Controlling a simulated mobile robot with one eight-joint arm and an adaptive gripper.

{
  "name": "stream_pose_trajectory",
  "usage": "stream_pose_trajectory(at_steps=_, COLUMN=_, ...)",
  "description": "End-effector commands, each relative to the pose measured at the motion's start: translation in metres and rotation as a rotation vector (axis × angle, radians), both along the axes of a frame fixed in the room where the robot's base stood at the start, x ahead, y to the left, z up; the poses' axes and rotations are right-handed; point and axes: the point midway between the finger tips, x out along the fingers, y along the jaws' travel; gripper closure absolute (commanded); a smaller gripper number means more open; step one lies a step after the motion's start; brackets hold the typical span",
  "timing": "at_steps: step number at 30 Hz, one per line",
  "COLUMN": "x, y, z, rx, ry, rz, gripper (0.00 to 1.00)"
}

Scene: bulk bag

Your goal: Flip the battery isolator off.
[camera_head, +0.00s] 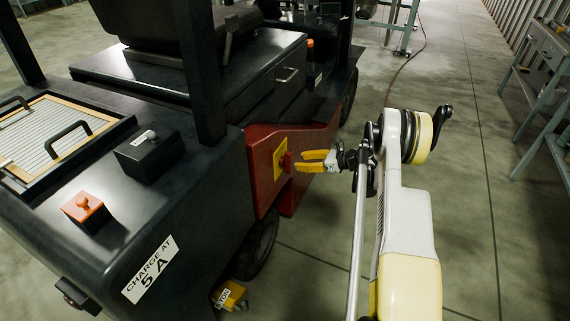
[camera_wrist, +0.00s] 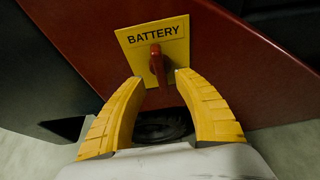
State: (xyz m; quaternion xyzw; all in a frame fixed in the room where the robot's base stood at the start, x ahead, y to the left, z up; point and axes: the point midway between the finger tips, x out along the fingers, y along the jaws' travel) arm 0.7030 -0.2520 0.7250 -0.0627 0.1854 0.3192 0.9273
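The battery isolator is a red handle (camera_wrist: 157,64) on a yellow plate marked BATTERY (camera_wrist: 140,36), fixed to a dark red panel of the truck. In the wrist view the handle hangs down from the plate's middle, between and beyond my fingertips. The plate (camera_head: 279,161) and handle (camera_head: 288,160) also show in the head view, just left of my gripper. My gripper (camera_wrist: 157,80) is open, its two yellow fingers apart and pointing at the handle. In the head view my gripper (camera_head: 303,161) is close to the handle; I cannot tell whether it touches.
The dark truck body carries a red box with a knob (camera_head: 84,209), a black box with a lever (camera_head: 149,153) and a CHARGE AT 5 A label (camera_head: 150,270). A yellow connector (camera_head: 229,296) hangs low by the wheel (camera_head: 256,246). Floor to the right is clear up to a bench (camera_head: 545,60).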

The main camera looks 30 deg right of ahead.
Motion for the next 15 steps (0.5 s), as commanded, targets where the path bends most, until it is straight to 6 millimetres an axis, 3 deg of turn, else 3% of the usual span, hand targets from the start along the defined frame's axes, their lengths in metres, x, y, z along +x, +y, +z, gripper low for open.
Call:
stream_pose_trajectory(at_steps=6, x=0.031, y=0.025, z=-0.019, rx=-0.002, ry=-0.001, rz=0.002, gripper=0.62)
stream_pose_trajectory(at_steps=15, x=0.047, y=0.037, z=-0.025, rx=-0.001, ry=-0.002, rz=0.0, gripper=0.62)
